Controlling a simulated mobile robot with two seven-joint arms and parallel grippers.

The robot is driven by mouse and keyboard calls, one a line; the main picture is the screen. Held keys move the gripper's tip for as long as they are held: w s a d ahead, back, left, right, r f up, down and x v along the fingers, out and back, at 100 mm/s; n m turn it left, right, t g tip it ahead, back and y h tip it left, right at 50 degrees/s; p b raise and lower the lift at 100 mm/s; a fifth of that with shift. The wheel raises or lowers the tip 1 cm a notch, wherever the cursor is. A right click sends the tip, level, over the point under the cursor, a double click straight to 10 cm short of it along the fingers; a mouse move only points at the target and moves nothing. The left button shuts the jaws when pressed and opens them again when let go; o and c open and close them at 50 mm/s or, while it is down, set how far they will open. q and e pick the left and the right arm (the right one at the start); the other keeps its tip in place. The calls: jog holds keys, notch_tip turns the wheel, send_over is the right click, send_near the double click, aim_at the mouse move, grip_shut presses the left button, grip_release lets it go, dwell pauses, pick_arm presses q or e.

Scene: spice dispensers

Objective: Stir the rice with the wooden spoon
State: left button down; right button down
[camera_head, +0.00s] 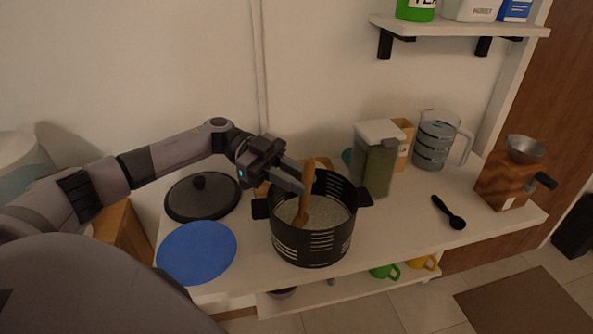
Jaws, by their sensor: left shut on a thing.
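A black pot (313,249) with side handles stands on the white counter. Pale rice (326,212) lies inside it. My left gripper (303,187) reaches in from the left above the pot's left rim and is shut on the wooden spoon (306,188). The spoon stands steeply, with its lower end down at the rice near the pot's left inner side. I cannot tell how deep its tip sits. My right gripper is not in view.
A dark lid (202,196) and a blue round mat (196,253) lie left of the pot. A green-filled container (376,170), a measuring jug (433,149), a black spoon (447,211) and a wooden grinder (508,181) are to the right. A shelf (460,25) hangs above.

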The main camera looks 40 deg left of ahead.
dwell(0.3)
pick_arm(q)
notch_tip(320, 180, up, 12)
jog(key=s+d, duration=0.2)
jog(key=shift+d, duration=0.25)
dwell(0.6)
jog(key=shift+r, duration=0.1)
jog(key=shift+r, duration=2.45)
jog(key=shift+s, duration=0.1)
